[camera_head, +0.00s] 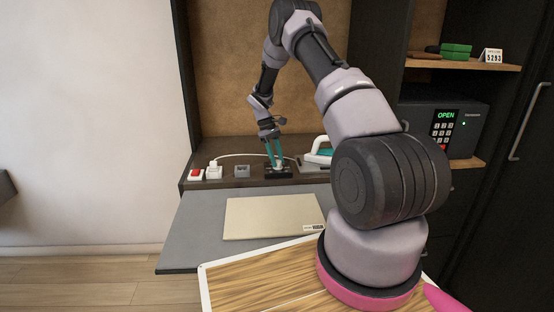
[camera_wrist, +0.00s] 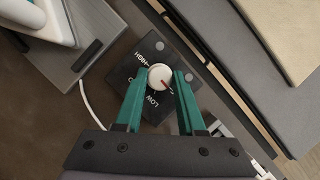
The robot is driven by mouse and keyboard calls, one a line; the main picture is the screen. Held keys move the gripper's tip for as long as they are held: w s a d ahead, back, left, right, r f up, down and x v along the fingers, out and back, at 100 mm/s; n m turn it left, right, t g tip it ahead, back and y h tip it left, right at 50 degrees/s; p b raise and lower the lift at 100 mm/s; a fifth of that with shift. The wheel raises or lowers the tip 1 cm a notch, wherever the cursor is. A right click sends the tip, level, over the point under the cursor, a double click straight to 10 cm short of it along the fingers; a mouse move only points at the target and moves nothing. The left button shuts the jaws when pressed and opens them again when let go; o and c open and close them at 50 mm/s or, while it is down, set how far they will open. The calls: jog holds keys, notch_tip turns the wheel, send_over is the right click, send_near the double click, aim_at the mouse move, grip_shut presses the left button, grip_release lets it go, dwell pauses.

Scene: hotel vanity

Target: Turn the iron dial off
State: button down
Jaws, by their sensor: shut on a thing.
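In the head view my gripper (camera_head: 276,163) reaches down to the black dial plate (camera_head: 301,172) on the counter. The iron (camera_head: 318,153), white and teal, stands just right of the dial, partly hidden by my arm.
A red switch (camera_head: 196,175), a white plug (camera_head: 214,170) with a cord and a small grey box (camera_head: 242,171) sit left of the dial. A beige folder (camera_head: 272,217) lies on the grey board in front. A safe (camera_head: 446,125) stands at right.

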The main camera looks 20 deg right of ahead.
jog(key=shift+n, duration=0.4)
jog(key=c, duration=0.5)
grip_release()
jog(key=shift+r, duration=0.1)
jog(key=shift+v, duration=5.35)
jog(key=shift+a, duration=0.2)
